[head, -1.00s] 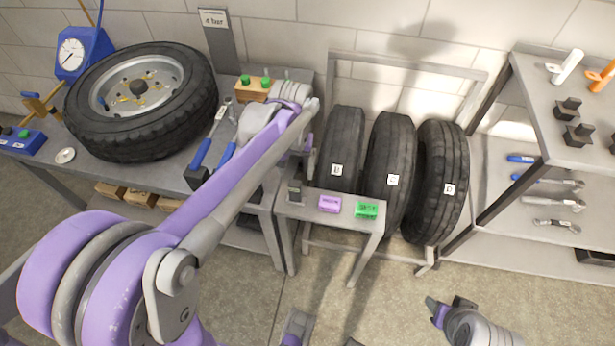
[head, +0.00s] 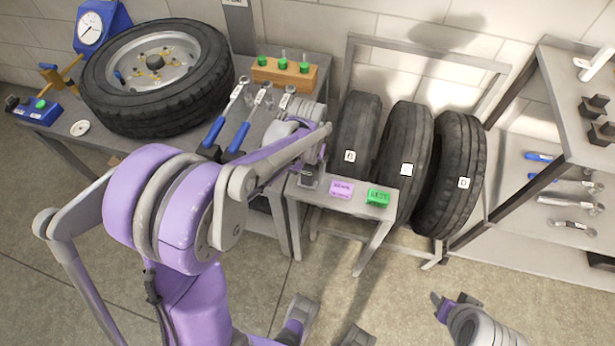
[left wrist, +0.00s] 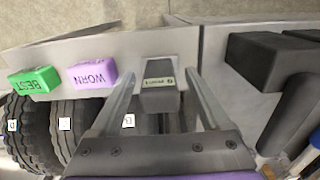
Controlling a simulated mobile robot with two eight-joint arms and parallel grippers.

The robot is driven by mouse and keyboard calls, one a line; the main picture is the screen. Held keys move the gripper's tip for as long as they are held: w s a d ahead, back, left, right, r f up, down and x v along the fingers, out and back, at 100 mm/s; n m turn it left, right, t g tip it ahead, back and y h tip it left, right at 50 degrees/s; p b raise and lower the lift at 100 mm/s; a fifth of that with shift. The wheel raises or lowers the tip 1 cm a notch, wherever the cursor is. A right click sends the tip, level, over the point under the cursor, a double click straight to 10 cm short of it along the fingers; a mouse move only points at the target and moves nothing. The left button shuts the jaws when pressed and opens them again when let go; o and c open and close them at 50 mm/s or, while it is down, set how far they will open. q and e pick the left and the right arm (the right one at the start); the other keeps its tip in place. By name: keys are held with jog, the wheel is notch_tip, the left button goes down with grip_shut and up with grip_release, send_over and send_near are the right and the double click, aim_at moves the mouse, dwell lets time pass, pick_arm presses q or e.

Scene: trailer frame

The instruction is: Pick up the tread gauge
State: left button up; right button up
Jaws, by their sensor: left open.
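The tread gauge looks to be a small dark grey block with a pale label on its face. It sits at the left end of a small grey stand in the head view (head: 309,178). In the left wrist view the gauge (left wrist: 159,84) is between the two fingers of my open left gripper (left wrist: 165,72), with visible gaps at its sides. In the head view my left gripper (head: 314,165) is right over the gauge and partly covers it. My right gripper (head: 450,304) is low at the right, away from the stand; its jaw state is unclear.
A purple WORN block (head: 341,189) and a green BEST block (head: 378,197) sit right of the gauge. Several upright tyres (head: 407,160) stand behind. The workbench (head: 105,147) at left holds a tyre and wrenches. A dark block (left wrist: 270,60) lies right of the gripper in the wrist view.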

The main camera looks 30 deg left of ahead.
pick_arm(q)
grip_shut()
dwell(0.3)
